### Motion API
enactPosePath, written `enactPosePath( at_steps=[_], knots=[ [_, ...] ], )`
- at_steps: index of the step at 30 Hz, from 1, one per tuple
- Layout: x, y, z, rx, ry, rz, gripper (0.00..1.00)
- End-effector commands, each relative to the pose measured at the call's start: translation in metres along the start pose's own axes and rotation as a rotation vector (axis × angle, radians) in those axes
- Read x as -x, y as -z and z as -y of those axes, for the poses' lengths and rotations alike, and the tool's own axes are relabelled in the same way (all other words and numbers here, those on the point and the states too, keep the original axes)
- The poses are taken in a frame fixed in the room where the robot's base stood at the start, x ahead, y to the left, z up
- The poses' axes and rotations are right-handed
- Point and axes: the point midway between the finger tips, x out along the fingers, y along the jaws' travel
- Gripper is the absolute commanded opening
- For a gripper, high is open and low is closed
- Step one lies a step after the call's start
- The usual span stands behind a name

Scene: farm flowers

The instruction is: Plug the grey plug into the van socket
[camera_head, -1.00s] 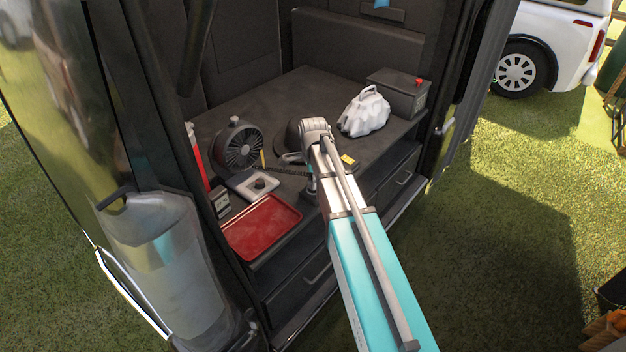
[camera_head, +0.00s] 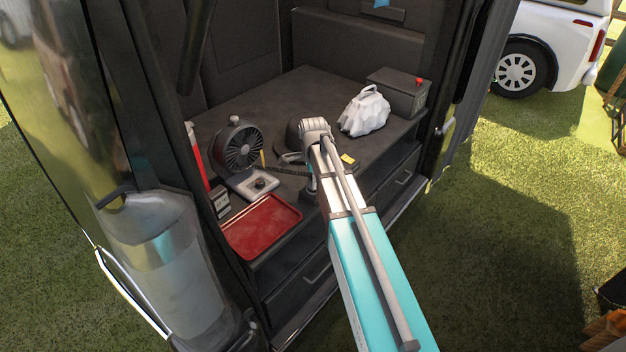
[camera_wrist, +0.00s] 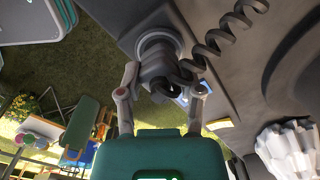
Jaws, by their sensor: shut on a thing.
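The grey plug (camera_wrist: 158,68) is a stubby cylinder with a dark coiled cable (camera_wrist: 213,42) leading off its side. In the wrist view it sits between the two fingers of my gripper (camera_wrist: 162,90), which is shut on it. A round grey flange (camera_wrist: 157,38) surrounds the plug's far end, against a grey surface. I cannot tell whether this is the van socket or part of the plug, or how deep the plug sits. In the head view my gripper (camera_head: 312,188) is low at the van deck's front edge, and my arm hides much of it.
A small yellow item (camera_head: 347,159) lies near my arm. The deck's back middle is clear.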

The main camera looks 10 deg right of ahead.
Motion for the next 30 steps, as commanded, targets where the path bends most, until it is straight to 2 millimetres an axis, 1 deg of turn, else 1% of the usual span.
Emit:
enactPosePath(
  at_steps=[20,21,23,24,27,30],
  knots=[
    [-0.0104,0.0,0.0,0.0,0.0,0.0,0.06],
    [-0.01,0.0,0.0,0.0,0.0,0.0,0.52],
    [-0.0096,0.0,0.0,0.0,0.0,0.0,0.63],
    [-0.0096,0.0,0.0,0.0,0.0,0.0,0.7],
    [-0.0096,0.0,0.0,0.0,0.0,0.0,0.88],
    [-0.0096,0.0,-0.0001,0.0,0.0,0.0,0.88]
  ],
)
